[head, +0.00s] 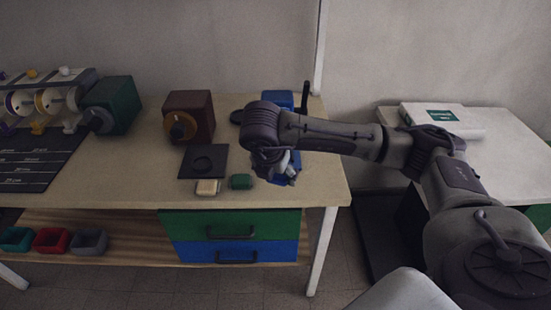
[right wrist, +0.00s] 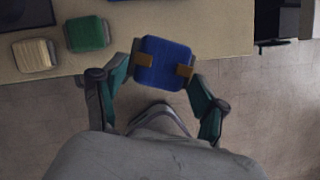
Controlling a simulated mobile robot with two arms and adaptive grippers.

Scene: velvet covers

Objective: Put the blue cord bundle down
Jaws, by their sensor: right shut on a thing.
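The blue cord bundle (right wrist: 163,55) is a flat, rounded blue block in the right wrist view. My right gripper (right wrist: 162,70) is shut on it, with a fingertip on either side. In that view the bundle overlaps the table's front edge; its height above the table is hard to tell. In the head view my right gripper (head: 285,177) points down near the front right of the table (head: 115,175), partly hiding the bundle (head: 293,160). A cream bundle (head: 207,187) and a green bundle (head: 241,181) lie left of it on the table. My left gripper is out of view.
A dark square plate (head: 203,162) lies behind the cream bundle. A brown box (head: 189,115) and a green box (head: 113,105) stand farther back. Green (head: 230,224) and blue (head: 236,251) drawers sit below the tabletop. A white side table (head: 500,150) stands at right.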

